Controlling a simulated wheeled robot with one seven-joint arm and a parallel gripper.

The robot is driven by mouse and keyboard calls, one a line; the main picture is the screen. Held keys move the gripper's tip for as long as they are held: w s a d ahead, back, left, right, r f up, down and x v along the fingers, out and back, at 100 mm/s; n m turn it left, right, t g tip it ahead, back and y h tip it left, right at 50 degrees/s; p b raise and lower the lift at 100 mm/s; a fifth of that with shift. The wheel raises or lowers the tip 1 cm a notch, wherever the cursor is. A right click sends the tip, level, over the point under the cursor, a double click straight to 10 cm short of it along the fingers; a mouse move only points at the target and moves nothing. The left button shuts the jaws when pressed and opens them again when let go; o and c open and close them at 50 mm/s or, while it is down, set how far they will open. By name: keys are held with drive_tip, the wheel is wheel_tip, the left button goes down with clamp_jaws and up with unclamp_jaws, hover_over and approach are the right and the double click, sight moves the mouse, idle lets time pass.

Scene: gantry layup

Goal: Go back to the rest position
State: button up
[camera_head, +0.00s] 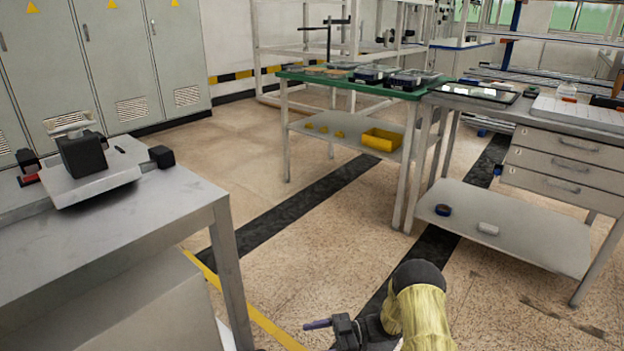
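My gripper (333,326) is at the bottom edge of the head view, low over the speckled floor. It is dark, and the yellow-covered part of my arm is to its right. A thin purple-blue piece sticks out to the left at the gripper's end. I cannot tell whether it is a finger or a held thing. The lower part of the gripper is cut off by the frame, so its opening is not clear. The gripper is apart from the tables.
A grey metal table (130,220) with a tilted scale-like device (90,180) stands at left. A green-topped table (345,84) with a yellow bin (382,139) on its shelf and a grey drawer bench (520,108) stand ahead and right. Floor between them is clear.

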drive_tip(key=w+d+r+m+t+h+p, duration=0.2)
drive_tip(key=w+r+m+t+h, duration=0.2)
drive_tip(key=w+r+t, duration=0.3)
drive_tip(key=w+d+r+m+t+h+p, duration=0.25)
drive_tip(key=w+r+m+t+h, duration=0.2)
drive_tip(key=r, duration=0.55)
drive_tip(key=s+d+r+m+g+h+p, duration=0.1)
drive_tip(key=s+d+r+m+h+p, duration=0.2)
drive_tip(key=s+d+r+m+h, duration=0.65)
drive_tip(key=s+r+m+g+p, duration=0.1)
drive_tip(key=s+r+g+p, duration=0.15)
drive_tip(key=s, duration=0.75)
drive_tip(key=s+r+m+g+p, duration=0.15)
drive_tip(key=s+r, duration=0.25)
drive_tip(key=s, duration=0.6)
wheel_tip(320, 180, up, 37)
drive_tip(key=p, duration=3.6)
drive_tip(key=shift+f+g+y, duration=0.15)
drive_tip(key=shift+g+y, duration=0.25)
drive_tip(key=shift+g, duration=0.05)
drive_tip(key=shift+w, duration=0.15)
